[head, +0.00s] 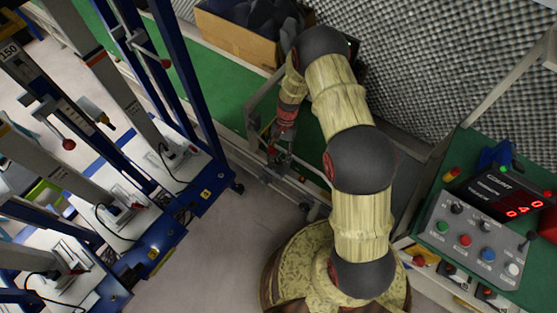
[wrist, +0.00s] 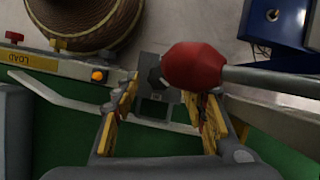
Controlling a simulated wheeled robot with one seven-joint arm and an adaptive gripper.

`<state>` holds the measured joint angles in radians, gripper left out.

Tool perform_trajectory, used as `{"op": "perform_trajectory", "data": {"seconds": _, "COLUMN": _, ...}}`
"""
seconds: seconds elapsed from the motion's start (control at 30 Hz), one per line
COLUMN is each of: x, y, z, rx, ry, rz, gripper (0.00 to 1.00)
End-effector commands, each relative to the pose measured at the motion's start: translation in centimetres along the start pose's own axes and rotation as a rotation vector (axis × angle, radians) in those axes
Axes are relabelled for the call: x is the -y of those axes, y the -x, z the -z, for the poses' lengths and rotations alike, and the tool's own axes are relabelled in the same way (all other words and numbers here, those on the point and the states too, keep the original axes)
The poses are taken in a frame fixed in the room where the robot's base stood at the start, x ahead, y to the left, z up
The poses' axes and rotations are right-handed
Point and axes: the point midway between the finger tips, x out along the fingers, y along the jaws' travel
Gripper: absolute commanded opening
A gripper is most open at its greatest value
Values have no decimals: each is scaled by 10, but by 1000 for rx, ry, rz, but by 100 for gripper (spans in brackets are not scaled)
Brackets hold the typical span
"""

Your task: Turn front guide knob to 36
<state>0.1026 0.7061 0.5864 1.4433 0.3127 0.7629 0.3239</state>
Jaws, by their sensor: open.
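In the wrist view my gripper (wrist: 170,95) is open, with its yellow-padded fingers apart. A small dark faceted knob (wrist: 154,78) on a grey block shows between them, beyond the fingertips. No scale or number on it can be read, and I cannot tell whether it is the front guide knob. A red knob (wrist: 193,66) on a grey rod overlaps the right fingertip in the picture; I cannot tell whether they touch. In the head view my gripper (head: 279,153) is at the rail by the green bench, too small to show the knob clearly.
A yellow LOAD label (wrist: 33,60) and an orange button (wrist: 98,76) sit on the rail at left. Blue-framed machines (head: 190,90) stand at left. A control box (head: 475,240) and a red-digit counter (head: 505,195) are at right. A cardboard box (head: 235,32) sits behind.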

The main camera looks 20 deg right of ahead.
Motion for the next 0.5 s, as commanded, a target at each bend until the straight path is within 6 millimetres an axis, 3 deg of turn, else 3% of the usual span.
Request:
{"op": "perform_trajectory", "data": {"seconds": 0.37, "x": 0, "y": -7, "z": 0, "rx": -1, "ry": 0, "rz": 0, "gripper": 43}}
{"op": "perform_trajectory", "data": {"seconds": 0.5, "x": 0, "y": -7, "z": 0, "rx": -1, "ry": 0, "rz": 0, "gripper": 37}}
